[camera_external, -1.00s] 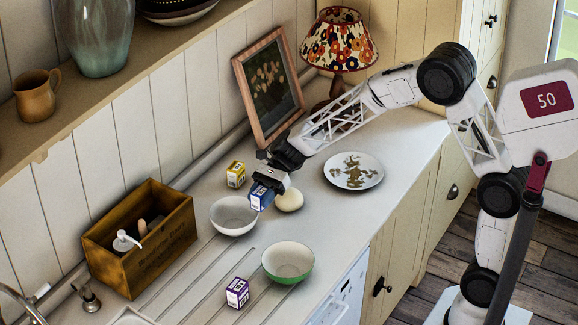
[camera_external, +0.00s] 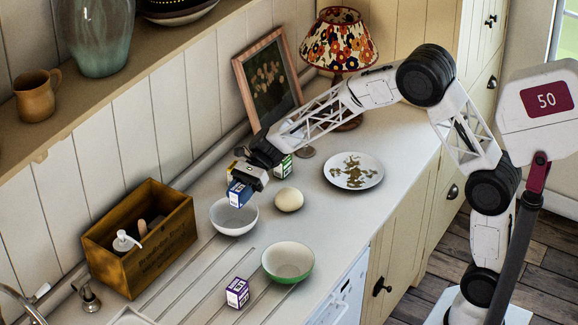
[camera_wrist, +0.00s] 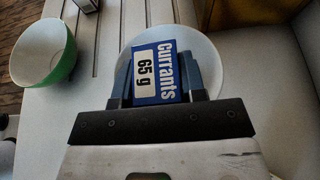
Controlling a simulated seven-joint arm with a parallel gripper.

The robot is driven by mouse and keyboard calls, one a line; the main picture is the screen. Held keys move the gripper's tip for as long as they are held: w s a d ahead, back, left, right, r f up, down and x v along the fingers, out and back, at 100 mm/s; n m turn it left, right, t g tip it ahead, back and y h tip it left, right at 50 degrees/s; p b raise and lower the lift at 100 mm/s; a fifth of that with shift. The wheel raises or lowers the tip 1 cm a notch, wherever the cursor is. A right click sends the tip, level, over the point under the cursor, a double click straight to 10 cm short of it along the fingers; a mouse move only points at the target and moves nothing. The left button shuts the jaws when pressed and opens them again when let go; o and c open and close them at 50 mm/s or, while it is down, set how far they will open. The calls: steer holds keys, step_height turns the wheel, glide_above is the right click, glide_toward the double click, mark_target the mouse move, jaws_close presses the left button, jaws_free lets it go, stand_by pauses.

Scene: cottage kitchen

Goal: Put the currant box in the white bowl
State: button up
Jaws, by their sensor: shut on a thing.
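The currant box (camera_wrist: 155,72) is blue and white, with "currants 65 g" printed on it in the wrist view. My gripper (camera_external: 242,184) is shut on it; the fingers (camera_wrist: 163,88) press its two sides. In the external view the held box (camera_external: 240,194) is above the white bowl (camera_external: 235,221), over its back part, and covers some of the rim. In the wrist view the white bowl (camera_wrist: 208,62) shows behind the box. How high the box is above the bowl is hard to tell.
A green bowl (camera_external: 288,263), a purple box (camera_external: 237,293), a cream round object (camera_external: 289,200) and a green box (camera_external: 283,166) stand nearby. A yellow box (camera_external: 230,172) is mostly hidden behind my gripper. A wooden crate (camera_external: 150,262) is left; a plate (camera_external: 354,171) is right.

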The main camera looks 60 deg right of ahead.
steer(key=shift+f, duration=1.7)
steer(key=shift+f, duration=0.65)
steer(key=o, duration=0.9)
steer(key=shift+f, duration=0.1)
steer(key=shift+s, duration=0.1)
steer(key=shift+r, duration=0.55)
steer(key=v, duration=1.2)
steer(key=shift+r, duration=0.15)
